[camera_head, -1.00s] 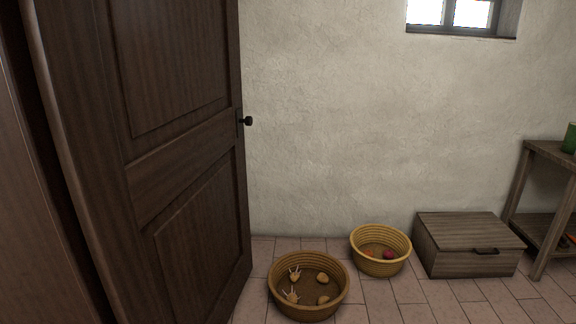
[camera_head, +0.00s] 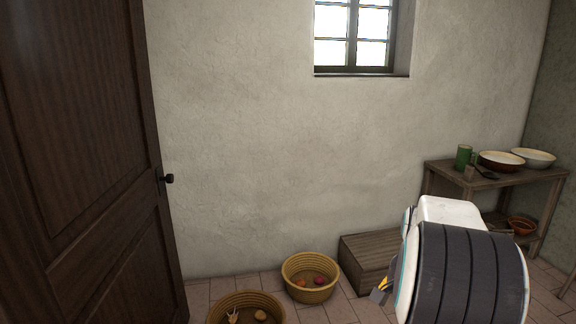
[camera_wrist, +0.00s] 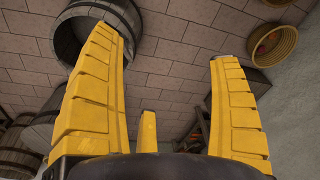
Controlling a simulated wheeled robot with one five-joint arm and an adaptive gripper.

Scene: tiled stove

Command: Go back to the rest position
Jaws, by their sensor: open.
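Tiled floor shows behind the fingers. In the head view my arm is folded up at the lower right, in front of the wooden chest and part of the shelf table. A yellow bit of my gripper (camera_head: 381,289) shows at its left side; the rest is hidden behind the arm.
A brown door (camera_head: 85,160) stands at the left. Two baskets (camera_head: 245,308) (camera_head: 309,278) and a wooden chest (camera_head: 366,258) are on the floor by the wall. A shelf table (camera_head: 500,180) bears a green mug (camera_head: 464,157) and bowls. Barrels (camera_wrist: 70,35) show in the wrist view.

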